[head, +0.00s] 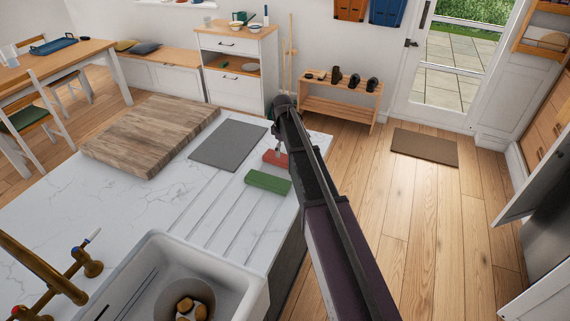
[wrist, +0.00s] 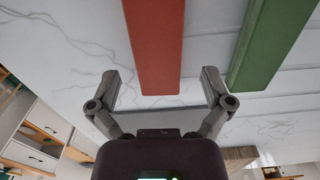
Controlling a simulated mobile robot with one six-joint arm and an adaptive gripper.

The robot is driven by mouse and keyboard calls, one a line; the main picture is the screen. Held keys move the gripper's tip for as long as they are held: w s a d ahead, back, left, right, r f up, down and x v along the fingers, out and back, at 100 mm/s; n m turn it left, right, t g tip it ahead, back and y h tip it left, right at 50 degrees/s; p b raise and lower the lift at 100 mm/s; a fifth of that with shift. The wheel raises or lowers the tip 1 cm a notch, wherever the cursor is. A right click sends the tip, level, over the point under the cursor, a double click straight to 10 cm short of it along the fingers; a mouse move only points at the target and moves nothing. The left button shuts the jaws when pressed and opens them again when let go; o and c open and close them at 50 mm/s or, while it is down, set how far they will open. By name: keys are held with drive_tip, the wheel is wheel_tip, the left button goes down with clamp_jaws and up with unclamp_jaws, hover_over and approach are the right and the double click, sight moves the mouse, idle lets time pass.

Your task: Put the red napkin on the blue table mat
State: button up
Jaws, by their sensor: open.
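The red napkin (head: 274,158), a flat folded bar, lies on the white marble counter. It also shows in the wrist view (wrist: 156,45). My gripper (wrist: 162,88) is open, with a finger on each side of the line of the napkin's near end; I cannot tell whether it touches. In the head view my gripper (head: 279,143) is right at the napkin, partly hidden by my arm.
A green folded napkin (head: 267,182) lies close beside the red one. A grey mat (head: 228,145) and a thick wooden board (head: 150,138) lie left of them. The sink (head: 150,262) is in front. Chairs (head: 28,122) stand by the dining table.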

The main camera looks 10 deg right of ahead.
sight(284, 158)
drive_tip(key=shift+f, duration=0.1)
idle(0.3)
drive_tip(key=shift+d+f+b, duration=0.2)
drive_tip(key=shift+f+b, duration=2.3)
drive_tip(key=shift+b, duration=0.1)
drive_tip(key=c, duration=0.9)
drive_tip(key=shift+r, duration=0.15)
wheel_tip(284, 158, up, 4)
drive_tip(key=p, duration=0.3)
drive_tip(key=shift+f+p, duration=0.25)
drive_tip(key=shift+p, duration=0.15)
drive_tip(key=s, duration=0.5)
drive_tip(key=s+p, duration=0.1)
drive_tip(key=s, duration=0.4)
drive_tip(key=s+d+r, duration=0.1)
drive_tip(key=s, duration=0.5)
drive_tip(key=shift+r, duration=0.1)
